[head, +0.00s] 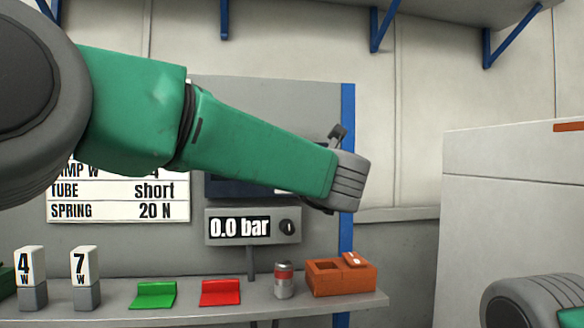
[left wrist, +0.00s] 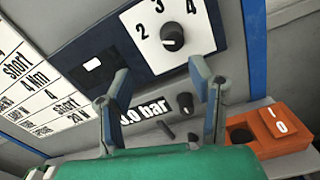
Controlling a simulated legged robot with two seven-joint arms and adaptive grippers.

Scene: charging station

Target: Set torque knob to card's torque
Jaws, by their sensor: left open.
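The white card (head: 118,195) hangs on the grey panel at left in the head view, its upper part behind my left arm. It also shows in the left wrist view (left wrist: 30,88), where a line reads "4 Nm". The black torque knob (left wrist: 172,38) sits on a white dial (left wrist: 200,38) with 2, 3 and 4 visible; its pointer direction is unclear. The dial's dark blue unit (head: 235,188) is mostly hidden behind my arm in the head view. My left gripper (left wrist: 160,75) is open and empty, apart from the knob, its fingers below it in the picture.
A "0.0 bar" display (head: 240,228) with a small knob is below the dial unit. On the shelf are an orange switch box (head: 340,277), a can (head: 283,280), red (head: 220,293) and green (head: 153,295) holders, and blocks marked 4 (head: 28,275) and 7 (head: 85,275).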

